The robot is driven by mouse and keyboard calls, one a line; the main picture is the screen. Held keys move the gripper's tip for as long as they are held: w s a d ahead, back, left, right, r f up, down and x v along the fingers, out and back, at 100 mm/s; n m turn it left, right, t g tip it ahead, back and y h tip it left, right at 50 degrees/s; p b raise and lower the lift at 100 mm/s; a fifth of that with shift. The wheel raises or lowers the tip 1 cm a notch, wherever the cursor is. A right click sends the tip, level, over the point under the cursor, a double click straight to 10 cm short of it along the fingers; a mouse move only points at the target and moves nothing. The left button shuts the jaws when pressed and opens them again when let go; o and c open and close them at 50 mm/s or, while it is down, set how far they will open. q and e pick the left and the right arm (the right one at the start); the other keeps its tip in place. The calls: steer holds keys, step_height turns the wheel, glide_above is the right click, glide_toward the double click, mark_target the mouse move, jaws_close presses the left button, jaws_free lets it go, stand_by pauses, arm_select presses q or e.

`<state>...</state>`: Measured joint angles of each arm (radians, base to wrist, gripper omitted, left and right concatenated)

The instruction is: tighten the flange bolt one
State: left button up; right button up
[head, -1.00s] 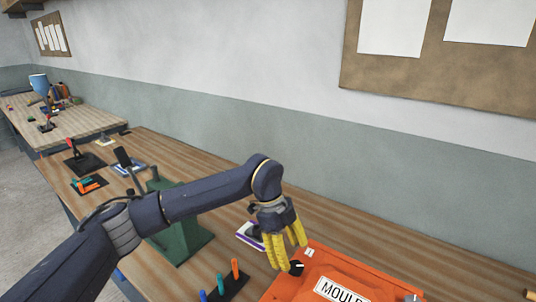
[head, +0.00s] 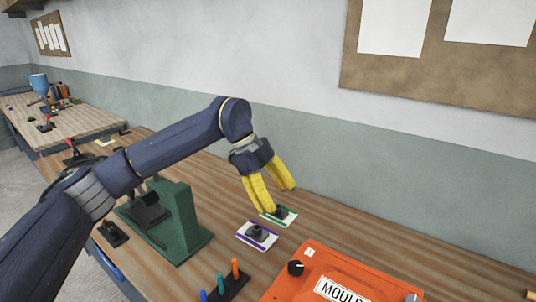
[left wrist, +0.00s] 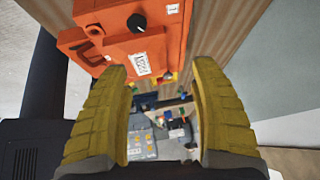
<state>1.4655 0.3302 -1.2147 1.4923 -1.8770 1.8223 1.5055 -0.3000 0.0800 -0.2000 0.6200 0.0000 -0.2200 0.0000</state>
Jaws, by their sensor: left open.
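The orange mould (head: 345,262) sits at the front of the bench, cut off by the lower edge of the head view. Flange bolt one (head: 296,268) is a black knob with a pale mark at its left corner, beside a white label "1" (head: 309,252). In the left wrist view the knob (left wrist: 137,22) shows near the top, beyond the fingertips. My left gripper (head: 281,199) is open and empty, with yellow fingers apart. It is up and behind the knob, above the small pads, not touching the knob. My right gripper is not in view.
A purple-edged pad (head: 246,240) and a green-edged pad (head: 289,219), each with a dark piece, lie behind the mould. A green stand (head: 184,218) is at left. A black rack (head: 231,290) holds upright coloured tools. Bench behind and right of the pads is clear.

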arm_select(q)
steer(key=w+a+r+t+h, duration=0.2)
steer(key=w+r+h, duration=0.3)
steer(key=w+r, duration=0.2)
steer(key=shift+w+r+h, duration=0.3)
steer(key=shift+w+r, duration=0.1)
steer(key=shift+w, duration=0.1)
